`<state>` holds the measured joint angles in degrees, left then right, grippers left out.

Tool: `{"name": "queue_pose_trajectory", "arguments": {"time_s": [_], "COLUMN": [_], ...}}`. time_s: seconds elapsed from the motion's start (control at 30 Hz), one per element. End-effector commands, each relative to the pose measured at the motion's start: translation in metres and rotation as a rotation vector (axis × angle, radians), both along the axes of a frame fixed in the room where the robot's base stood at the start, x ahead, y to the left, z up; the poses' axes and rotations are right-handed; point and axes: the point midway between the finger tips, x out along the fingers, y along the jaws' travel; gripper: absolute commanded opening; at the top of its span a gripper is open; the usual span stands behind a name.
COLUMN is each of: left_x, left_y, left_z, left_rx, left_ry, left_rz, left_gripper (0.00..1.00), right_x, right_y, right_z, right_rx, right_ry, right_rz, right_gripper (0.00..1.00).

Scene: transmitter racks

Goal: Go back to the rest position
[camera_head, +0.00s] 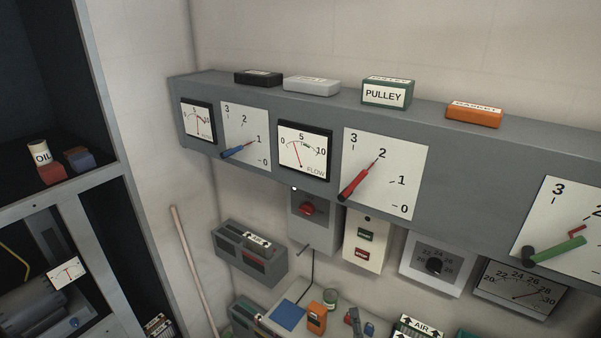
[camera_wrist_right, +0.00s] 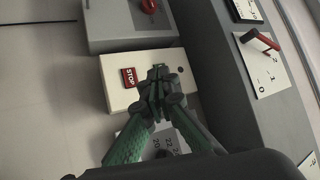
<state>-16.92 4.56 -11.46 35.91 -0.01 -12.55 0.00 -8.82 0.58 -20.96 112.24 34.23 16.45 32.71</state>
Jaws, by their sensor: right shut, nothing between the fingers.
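My right gripper (camera_wrist_right: 157,78) shows in the right wrist view, with green fingers. Its fingertips are together with nothing between them. In that view they overlap a cream switch box (camera_wrist_right: 115,95), beside its red STOP button (camera_wrist_right: 128,77); the distance to the box cannot be told. In the head view the same box (camera_head: 351,262) hangs on the wall with a green and a red button. I cannot clearly make out the right gripper in the head view. My left gripper is not in view.
A grey panel (camera_head: 468,160) with several dials crosses the wall, boxes on top. Below it hang a grey box with a red knob (camera_head: 307,208) and more meters. A cluttered bench (camera_head: 285,300) is at bottom centre; a rack (camera_head: 125,235) stands left.

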Motion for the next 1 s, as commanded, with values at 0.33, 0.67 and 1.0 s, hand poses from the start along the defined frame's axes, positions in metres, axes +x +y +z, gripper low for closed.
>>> {"name": "queue_pose_trajectory", "arguments": {"time_s": [0.33, 0.67, 1.0], "left_x": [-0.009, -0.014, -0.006], "left_y": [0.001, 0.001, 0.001], "left_z": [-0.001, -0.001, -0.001], "left_rx": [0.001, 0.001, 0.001], "left_ry": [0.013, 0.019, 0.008], "left_rz": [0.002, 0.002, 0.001], "left_gripper": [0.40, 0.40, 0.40], "right_x": [-0.015, -0.099, -0.228], "right_y": [0.003, -0.054, -0.146], "right_z": [-0.049, -0.166, -0.229], "right_rx": [-0.326, -0.934, -1.320], "right_ry": [0.203, 0.664, 1.116], "right_rz": [0.056, 0.171, 0.313], "right_gripper": [0.00, 0.00, 0.00]}}
